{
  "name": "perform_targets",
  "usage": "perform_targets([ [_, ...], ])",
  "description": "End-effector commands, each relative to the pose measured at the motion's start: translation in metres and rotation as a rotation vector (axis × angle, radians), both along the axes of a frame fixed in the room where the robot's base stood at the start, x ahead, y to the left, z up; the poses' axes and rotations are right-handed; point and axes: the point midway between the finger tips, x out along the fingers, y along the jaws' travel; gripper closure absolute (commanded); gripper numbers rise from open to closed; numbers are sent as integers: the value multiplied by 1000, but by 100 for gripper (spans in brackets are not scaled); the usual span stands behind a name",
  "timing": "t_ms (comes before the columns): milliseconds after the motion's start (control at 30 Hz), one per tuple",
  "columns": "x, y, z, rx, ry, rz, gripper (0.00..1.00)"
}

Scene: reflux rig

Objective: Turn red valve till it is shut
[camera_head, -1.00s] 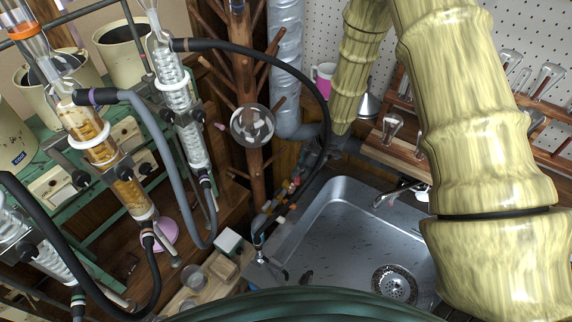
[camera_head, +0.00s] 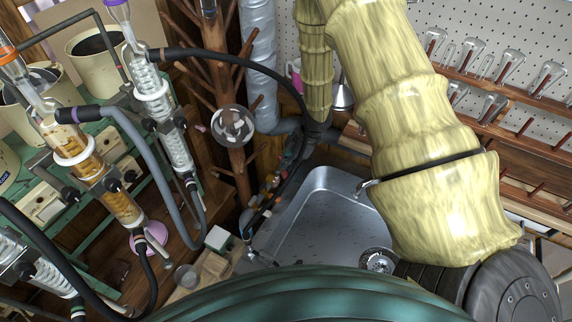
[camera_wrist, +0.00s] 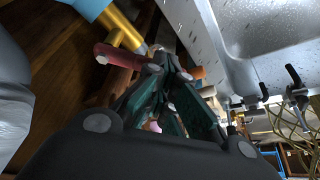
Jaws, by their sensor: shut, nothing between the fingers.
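The red valve handle (camera_wrist: 118,57) shows in the wrist view, left of my fingertips, beside a yellow fitting (camera_wrist: 121,31) and a blue cylinder (camera_wrist: 84,8). My gripper (camera_wrist: 166,72) has dark green fingers drawn together at the tips, with nothing held. The tips lie close to the handle's right end in the picture; I cannot tell whether they touch. In the head view my gripper (camera_head: 305,142) is small and dark at the sink's back left corner. The small coloured handles there are too small to tell apart. How far the valve is turned is not clear.
The steel sink (camera_head: 315,215) lies right of the valves. An orange-brown piece (camera_wrist: 197,73) is beyond my fingertips, and black fittings (camera_wrist: 293,77) are at the right. Glass condensers (camera_head: 165,105) with hoses and a wooden peg stand (camera_head: 237,165) fill the left.

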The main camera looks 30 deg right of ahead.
Motion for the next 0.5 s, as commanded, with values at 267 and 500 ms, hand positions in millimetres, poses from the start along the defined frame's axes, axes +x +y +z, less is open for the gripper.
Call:
perform_targets([
  [267,-9,1,-12,-3,18,0,72],
  [500,-8,0,-11,-3,16,-1,25],
])
